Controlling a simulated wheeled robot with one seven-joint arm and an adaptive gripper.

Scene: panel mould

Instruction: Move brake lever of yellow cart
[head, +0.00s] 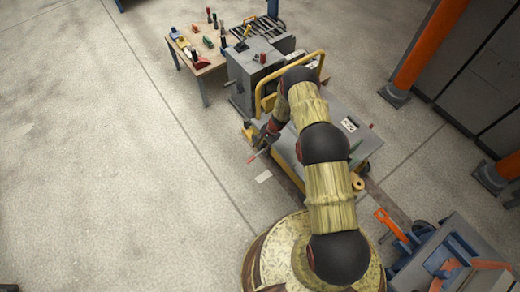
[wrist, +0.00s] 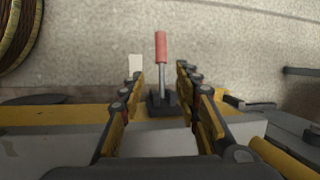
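The yellow cart (head: 342,110) has a grey top and a yellow tube rail, and my arm covers part of it. Its brake lever (wrist: 161,48) has a red grip on a metal stem and a dark base at the cart's edge. The red grip also shows in the head view (head: 254,157), left of the cart. My gripper (wrist: 160,76) is open, with one finger on each side of the lever's stem. There are gaps between the fingers and the stem. The red grip extends beyond the fingertips. In the head view my gripper (head: 265,138) is small and partly hidden.
A wooden table with tools (head: 205,52) and a grey machine (head: 255,68) stand behind the cart. A blue cart with an orange handle (head: 392,224) is at the lower right. Orange posts (head: 430,42) stand at the right. The floor to the left is clear.

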